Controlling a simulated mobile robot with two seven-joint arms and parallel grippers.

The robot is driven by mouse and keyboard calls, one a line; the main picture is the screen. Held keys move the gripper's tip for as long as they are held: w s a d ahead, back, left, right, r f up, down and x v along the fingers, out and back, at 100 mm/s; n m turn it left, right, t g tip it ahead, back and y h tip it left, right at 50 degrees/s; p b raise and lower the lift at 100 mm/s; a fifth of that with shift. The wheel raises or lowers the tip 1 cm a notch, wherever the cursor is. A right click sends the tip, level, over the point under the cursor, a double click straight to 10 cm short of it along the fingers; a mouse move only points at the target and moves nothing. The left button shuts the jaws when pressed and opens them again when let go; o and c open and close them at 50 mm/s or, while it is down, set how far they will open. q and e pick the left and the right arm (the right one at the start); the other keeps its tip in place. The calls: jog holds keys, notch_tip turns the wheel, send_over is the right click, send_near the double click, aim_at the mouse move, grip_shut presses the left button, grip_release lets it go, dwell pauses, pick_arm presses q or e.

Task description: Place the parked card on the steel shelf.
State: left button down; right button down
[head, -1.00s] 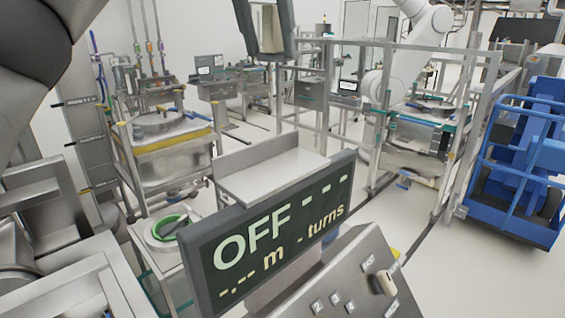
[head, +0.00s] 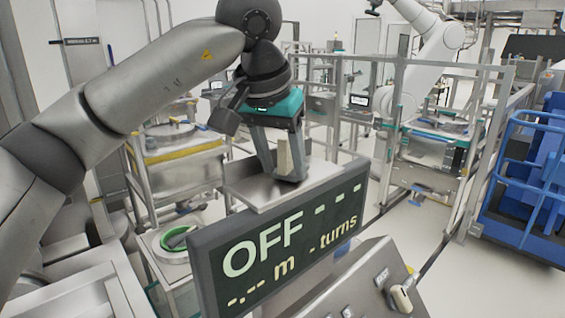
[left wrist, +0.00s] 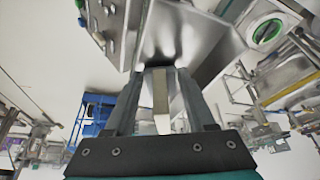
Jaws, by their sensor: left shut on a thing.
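The steel shelf (head: 246,190) is a flat bright metal ledge with a raised back edge, behind the top of the large display. My left gripper (head: 286,176) points down over its right part. Its fingers are shut on the pale, narrow card (head: 284,153), which stands upright between them. The left wrist view also shows the card (left wrist: 161,92) between the fingertips (left wrist: 161,72), with shiny shelf metal (left wrist: 195,35) beyond. I cannot tell whether the card touches the shelf. My right gripper is not in view.
The dark display (head: 278,245) reading OFF stands directly in front of the shelf. A control panel (head: 365,290) with a pale knob is at lower right. A green ring (head: 178,237) sits on a stand at left. A blue cart (head: 530,185) is at far right.

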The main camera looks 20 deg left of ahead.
pick_arm(q)
jog(key=shift+f, duration=0.2)
jog(key=shift+f, duration=0.15)
jog(key=shift+c, duration=1.2)
grip_release()
jog(key=shift+s+r, duration=0.15)
jog(key=shift+r, duration=0.5)
jog(key=v, duration=1.1)
